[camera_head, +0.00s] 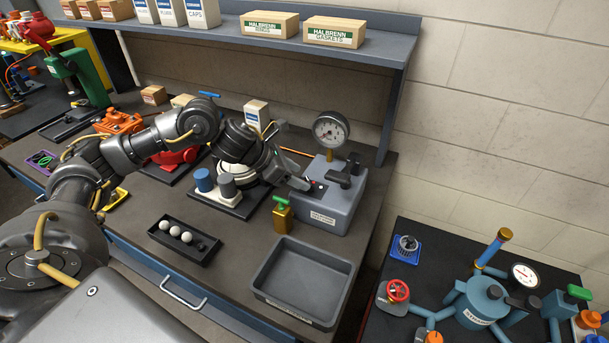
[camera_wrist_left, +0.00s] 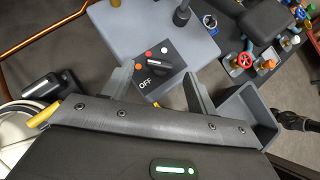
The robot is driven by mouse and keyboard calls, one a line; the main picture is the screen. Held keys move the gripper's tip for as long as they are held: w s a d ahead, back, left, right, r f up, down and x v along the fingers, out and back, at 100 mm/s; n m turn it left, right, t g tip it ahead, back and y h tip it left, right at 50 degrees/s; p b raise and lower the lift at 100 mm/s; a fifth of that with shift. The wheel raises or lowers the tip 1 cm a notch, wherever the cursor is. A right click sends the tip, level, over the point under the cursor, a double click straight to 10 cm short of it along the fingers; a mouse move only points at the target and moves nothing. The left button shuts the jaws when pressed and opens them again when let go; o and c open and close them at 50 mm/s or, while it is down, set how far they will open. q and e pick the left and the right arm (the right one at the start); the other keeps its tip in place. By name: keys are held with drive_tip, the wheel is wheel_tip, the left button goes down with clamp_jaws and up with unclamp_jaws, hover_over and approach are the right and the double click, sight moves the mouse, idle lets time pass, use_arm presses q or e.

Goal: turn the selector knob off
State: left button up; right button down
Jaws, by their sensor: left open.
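The selector knob (camera_wrist_left: 157,68) is a dark bar-shaped handle on a black plate marked OFF (camera_wrist_left: 151,83) in the left wrist view. Coloured dots sit around it. The plate is on the grey-blue gauge box (camera_head: 335,208), which stands at the right end of the bench in the head view. My left gripper (camera_wrist_left: 159,74) is open, with one finger on each side of the knob. I cannot tell if either finger touches it. In the head view my left gripper (camera_head: 308,185) is at the box's left top edge and largely hides the knob. My right gripper is not in view.
A pressure gauge (camera_head: 330,129) and a dark lever (camera_head: 347,172) rise from the box. A small yellow valve with a green handle (camera_head: 282,213) stands left of it. An empty grey tray (camera_head: 262,271) lies in front. A shelf (camera_head: 230,27) overhangs the back.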

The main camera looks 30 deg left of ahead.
sight(307, 181)
use_arm(q)
drive_tip(key=shift+x, duration=1.15)
drive_tip(key=shift+w+d+f+p, duration=0.25)
drive_tip(key=shift+f+p, duration=0.05)
drive_tip(key=shift+f, duration=0.1)
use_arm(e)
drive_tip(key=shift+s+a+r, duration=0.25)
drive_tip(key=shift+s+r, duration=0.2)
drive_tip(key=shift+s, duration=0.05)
use_arm(q)
drive_tip(key=c, duration=1)
